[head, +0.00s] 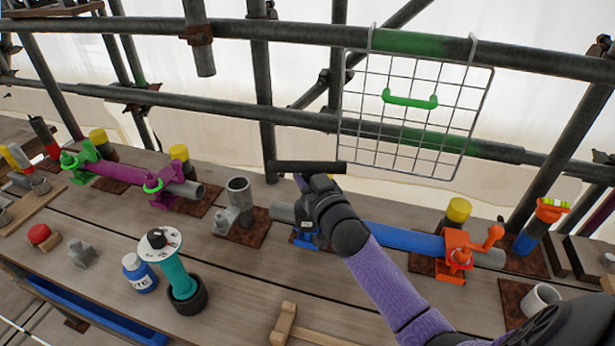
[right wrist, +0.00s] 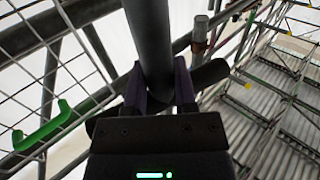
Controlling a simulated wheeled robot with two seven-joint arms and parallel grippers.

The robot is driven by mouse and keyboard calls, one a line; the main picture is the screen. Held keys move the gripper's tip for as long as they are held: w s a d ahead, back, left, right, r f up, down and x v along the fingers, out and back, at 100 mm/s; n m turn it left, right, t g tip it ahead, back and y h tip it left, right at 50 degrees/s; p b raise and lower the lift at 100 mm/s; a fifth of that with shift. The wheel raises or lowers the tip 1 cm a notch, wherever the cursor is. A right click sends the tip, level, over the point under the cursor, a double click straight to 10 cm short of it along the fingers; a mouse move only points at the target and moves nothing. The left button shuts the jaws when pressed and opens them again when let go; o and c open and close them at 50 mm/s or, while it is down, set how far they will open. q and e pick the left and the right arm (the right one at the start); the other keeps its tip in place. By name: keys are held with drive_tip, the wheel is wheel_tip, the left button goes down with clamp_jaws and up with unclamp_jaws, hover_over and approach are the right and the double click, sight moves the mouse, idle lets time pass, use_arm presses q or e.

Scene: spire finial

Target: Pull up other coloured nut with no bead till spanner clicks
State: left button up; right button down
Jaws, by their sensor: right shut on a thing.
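My right gripper (head: 308,182) is shut on a dark grey spanner (head: 306,167), seen as a bar with a crosspiece in the right wrist view (right wrist: 210,75). It is above the bench, over the left end of a blue sleeve (head: 405,238). A blue coupler (head: 303,240) there is mostly hidden behind my arm. An orange coupler (head: 456,255) with a lever is at the sleeve's right end. A magenta sleeve (head: 120,172) at left has a green coupler (head: 82,155) and a magenta coupler (head: 160,187). Beads on the nuts are too small to tell. My left gripper is out of view.
A teal dial tool (head: 172,265), a blue-and-white bottle (head: 138,272) and a wooden mallet (head: 285,322) are on the bench front. Yellow-capped posts stand along the back.

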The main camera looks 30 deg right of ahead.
sight(307, 162)
drive_tip(key=shift+a+m+h+b, duration=0.1)
drive_tip(key=shift+m+h+b, duration=0.7)
drive_tip(key=shift+h, duration=0.4)
drive_tip(key=shift+m+g+h+b, duration=0.8)
drive_tip(key=shift+m+h+b, duration=0.4)
drive_tip(key=shift+h+b, duration=0.4)
drive_tip(key=shift+m+g+h+b, duration=1.45)
drive_tip(key=shift+h+b, duration=0.65)
drive_tip(key=shift+b, duration=1.1)
wheel_tip(307, 162, up, 8)
drive_tip(key=p, duration=0.6)
drive_tip(key=shift+f+p, duration=0.1)
drive_tip(key=shift+p, duration=0.2)
drive_tip(key=shift+f, duration=0.1)
